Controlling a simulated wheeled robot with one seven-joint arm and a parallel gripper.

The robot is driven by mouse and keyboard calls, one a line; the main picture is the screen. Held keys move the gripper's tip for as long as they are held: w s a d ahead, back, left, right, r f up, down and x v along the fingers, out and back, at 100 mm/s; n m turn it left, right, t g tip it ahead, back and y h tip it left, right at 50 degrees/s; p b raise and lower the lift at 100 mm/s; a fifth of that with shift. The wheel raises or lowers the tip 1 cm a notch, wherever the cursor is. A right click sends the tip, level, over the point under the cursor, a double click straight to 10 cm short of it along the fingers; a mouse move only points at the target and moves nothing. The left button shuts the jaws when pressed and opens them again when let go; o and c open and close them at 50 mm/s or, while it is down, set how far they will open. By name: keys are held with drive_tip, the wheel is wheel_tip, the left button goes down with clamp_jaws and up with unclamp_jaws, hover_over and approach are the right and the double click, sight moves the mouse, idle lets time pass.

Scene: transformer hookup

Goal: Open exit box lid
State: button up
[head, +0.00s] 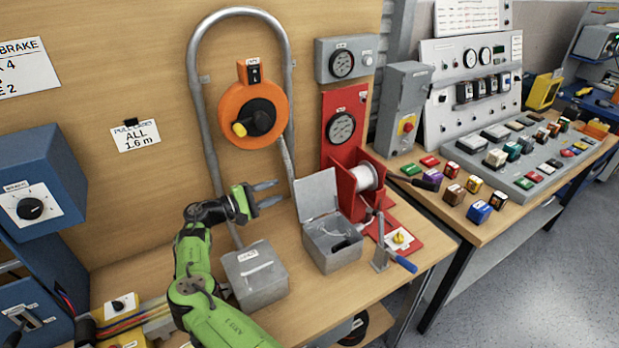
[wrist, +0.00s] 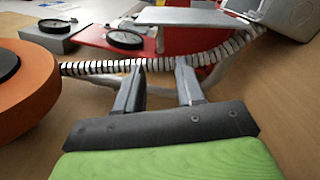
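Two small grey metal boxes stand on the wooden bench in the head view. The nearer box (head: 255,278) has its lid shut, with a pale handle on top and a small label too small to read. I cannot read which one is the exit box. My gripper (head: 268,194) is open and empty above and behind the shut box, left of the raised lid. In the wrist view the gripper's fingers (wrist: 157,88) are apart, with ribbed conduit beyond them.
An orange wheel (head: 252,115) hangs inside a bent conduit loop (head: 193,75) on the wall behind. A red stand with a cable spool (head: 365,176) and a blue-handled crank (head: 400,262) stand right of the raised-lid box. A blue cabinet (head: 40,185) is at left.

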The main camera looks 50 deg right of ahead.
sight(307, 179)
drive_tip(key=x, duration=1.1)
drive_tip(key=shift+s+d, duration=0.15)
drive_tip(key=shift+d, duration=0.2)
drive_tip(key=shift+c, duration=0.5)
clamp_jaws()
